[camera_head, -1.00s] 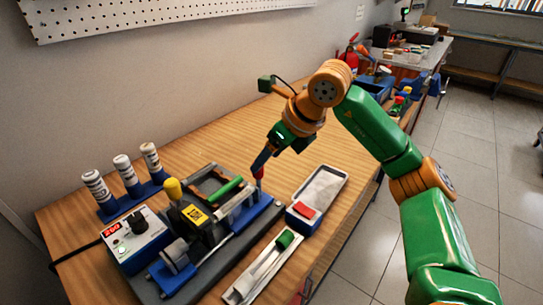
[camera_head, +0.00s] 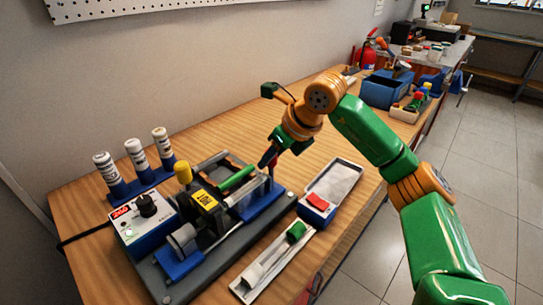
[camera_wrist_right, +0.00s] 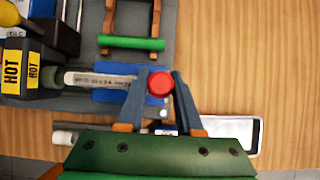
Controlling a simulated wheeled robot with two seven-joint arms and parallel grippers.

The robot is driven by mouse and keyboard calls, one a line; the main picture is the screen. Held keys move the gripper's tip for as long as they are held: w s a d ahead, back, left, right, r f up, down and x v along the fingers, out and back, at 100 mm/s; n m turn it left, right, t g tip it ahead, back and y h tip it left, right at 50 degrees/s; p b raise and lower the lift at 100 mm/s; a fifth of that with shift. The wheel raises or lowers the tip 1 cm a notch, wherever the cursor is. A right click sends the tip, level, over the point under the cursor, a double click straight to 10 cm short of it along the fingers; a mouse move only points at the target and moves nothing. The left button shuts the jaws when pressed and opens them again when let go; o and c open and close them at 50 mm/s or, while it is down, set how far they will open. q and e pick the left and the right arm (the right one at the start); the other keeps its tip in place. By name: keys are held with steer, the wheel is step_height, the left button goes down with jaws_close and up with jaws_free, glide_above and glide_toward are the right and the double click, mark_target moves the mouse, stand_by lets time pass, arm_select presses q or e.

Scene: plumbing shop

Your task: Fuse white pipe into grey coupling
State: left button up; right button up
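The white pipe (camera_wrist_right: 100,79) lies in the blue right-hand clamp (camera_wrist_right: 120,95) of the fusion machine, its left end close to the dark heater (camera_wrist_right: 22,68) with yellow HOT labels. The heater also shows in the head view (camera_head: 205,203). A grey coupling (camera_head: 183,238) appears to sit in the left blue clamp; its details are small. My right gripper (camera_head: 267,161) is over the machine's right end. In the wrist view its fingers (camera_wrist_right: 158,78) are apart on either side of a red knob (camera_wrist_right: 160,85); firm contact is not visible. My left gripper is out of view.
A control box (camera_head: 143,219) and marker-like bottles in a blue rack (camera_head: 140,185) stand left. Bare wood is behind the machine (camera_head: 225,135).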

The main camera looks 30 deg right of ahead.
mark_target(263, 176)
steer(key=shift+s+a, duration=0.25)
steer(key=shift+a, duration=0.45)
steer(key=shift+s+a, duration=0.2)
steer(key=shift+a, duration=0.45)
steer(key=shift+f, duration=0.1)
steer(key=shift+s+f, duration=0.15)
steer(key=shift+f, duration=0.1)
stand_by(3.1)
stand_by(1.9)
